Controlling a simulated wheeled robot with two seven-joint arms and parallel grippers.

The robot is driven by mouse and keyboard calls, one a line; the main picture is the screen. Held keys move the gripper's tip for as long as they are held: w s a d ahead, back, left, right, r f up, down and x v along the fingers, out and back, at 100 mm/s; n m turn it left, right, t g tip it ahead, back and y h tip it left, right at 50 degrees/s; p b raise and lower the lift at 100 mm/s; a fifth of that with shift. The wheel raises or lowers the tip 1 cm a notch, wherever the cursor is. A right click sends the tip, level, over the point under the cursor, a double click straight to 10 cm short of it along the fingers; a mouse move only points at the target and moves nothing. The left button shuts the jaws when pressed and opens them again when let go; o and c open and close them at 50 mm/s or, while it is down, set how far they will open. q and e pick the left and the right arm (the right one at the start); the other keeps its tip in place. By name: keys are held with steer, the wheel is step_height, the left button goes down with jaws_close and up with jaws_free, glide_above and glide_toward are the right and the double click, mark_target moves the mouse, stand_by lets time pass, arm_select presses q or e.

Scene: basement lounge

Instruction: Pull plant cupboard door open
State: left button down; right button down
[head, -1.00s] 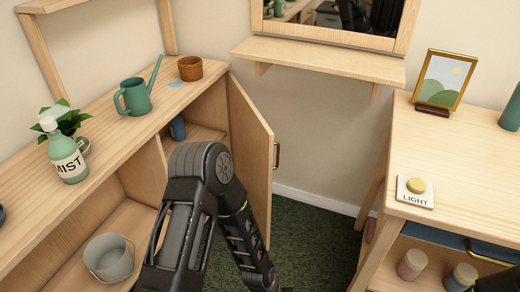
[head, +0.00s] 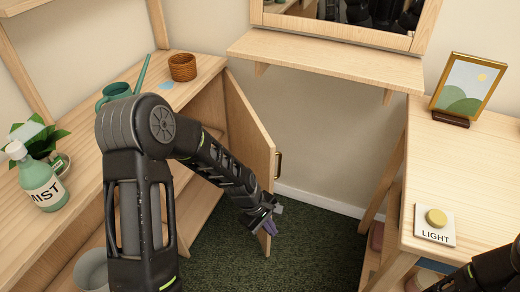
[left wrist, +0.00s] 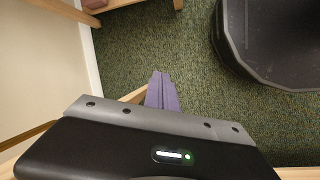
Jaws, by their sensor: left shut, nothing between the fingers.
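The plant cupboard door (head: 250,135) is a light wood panel that stands swung out from the cupboard (head: 205,205), with the interior partly visible. Its dark handle (head: 277,165) is on the door's outer face. My left gripper (head: 270,226) is shut and empty at the lower part of the door, near its free edge and below the handle. I cannot tell whether it touches the door. In the left wrist view its purple fingers (left wrist: 162,92) are together above the green carpet. My right arm shows only partly at the lower right, and its fingers are out of view.
A mist bottle (head: 42,178), a plant (head: 35,138), a teal watering can (head: 118,92) and a brown pot (head: 182,67) stand on the cupboard top. A table (head: 470,165) with a light button (head: 436,218) stands right. Green carpet (head: 310,235) lies clear between.

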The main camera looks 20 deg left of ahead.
arm_select(q)
steer(key=w+a+r+n, duration=0.2)
steer(key=a+r+n, duration=0.2)
steer(key=r, duration=0.4)
steer(key=w+a+r+n+p, duration=0.1)
steer(key=a+r+n, duration=0.3)
steer(key=r, duration=0.5)
steer(key=w+a+r+n+t, duration=0.1)
steer(key=w+a+r+n, duration=0.2)
steer(key=r, duration=0.6)
steer(key=a+n, duration=0.2)
steer(key=a, duration=0.1)
steer(key=shift+w+r+p, duration=0.2)
steer(key=shift+p, duration=0.15)
steer(key=w+d+f+b, duration=0.1)
steer(key=w+d+f, duration=0.4)
steer(key=f, duration=0.4)
steer(key=shift+w+d+f, duration=0.2)
